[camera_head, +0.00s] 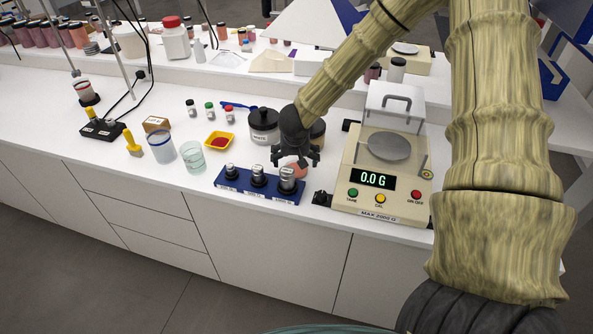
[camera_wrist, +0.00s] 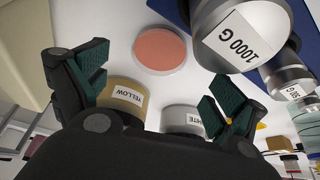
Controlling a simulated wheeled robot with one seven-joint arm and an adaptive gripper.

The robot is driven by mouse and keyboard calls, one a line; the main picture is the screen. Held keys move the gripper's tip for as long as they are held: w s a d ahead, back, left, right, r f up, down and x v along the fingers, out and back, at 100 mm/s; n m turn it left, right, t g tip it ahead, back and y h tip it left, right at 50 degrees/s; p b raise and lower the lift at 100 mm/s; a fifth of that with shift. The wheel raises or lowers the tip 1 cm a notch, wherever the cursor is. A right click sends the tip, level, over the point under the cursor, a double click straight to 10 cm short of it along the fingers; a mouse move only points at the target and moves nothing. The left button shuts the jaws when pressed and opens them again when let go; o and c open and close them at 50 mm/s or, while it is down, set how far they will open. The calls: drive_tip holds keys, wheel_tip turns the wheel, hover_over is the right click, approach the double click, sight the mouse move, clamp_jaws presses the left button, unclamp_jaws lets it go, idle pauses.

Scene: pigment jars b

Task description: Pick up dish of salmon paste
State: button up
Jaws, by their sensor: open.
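The dish of salmon paste (camera_wrist: 160,50) is a small round shallow dish with a flat salmon-pink surface. It lies on the white bench, ahead of and between my fingers in the wrist view. In the head view the dish (camera_head: 298,172) is partly hidden under my gripper (camera_head: 297,162). My gripper is open and empty above the bench near the dish. Its two dark green-padded fingers stand wide apart in the wrist view (camera_wrist: 155,88). I see no contact with the dish.
A blue block (camera_head: 230,181) with several metal weights stands close beside the dish; the 1000 G weight (camera_wrist: 245,40) is nearest. A scale (camera_head: 345,197) reading 0.0 G stands to the right. The YELLOW jar (camera_wrist: 127,95) and WHITE jar (camera_wrist: 180,118) stand close by. A yellow tray (camera_head: 219,142) is further left.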

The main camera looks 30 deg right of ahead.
sight(296, 170)
drive_tip(key=shift+s+p+x, duration=0.15)
drive_tip(key=shift+p+x, duration=0.2)
drive_tip(key=shift+x, duration=0.4)
drive_tip(key=shift+s+p+x, duration=0.15)
drive_tip(key=shift+p+x, duration=0.15)
drive_tip(key=shift+x, duration=1.65)
drive_tip(key=c, duration=1.1)
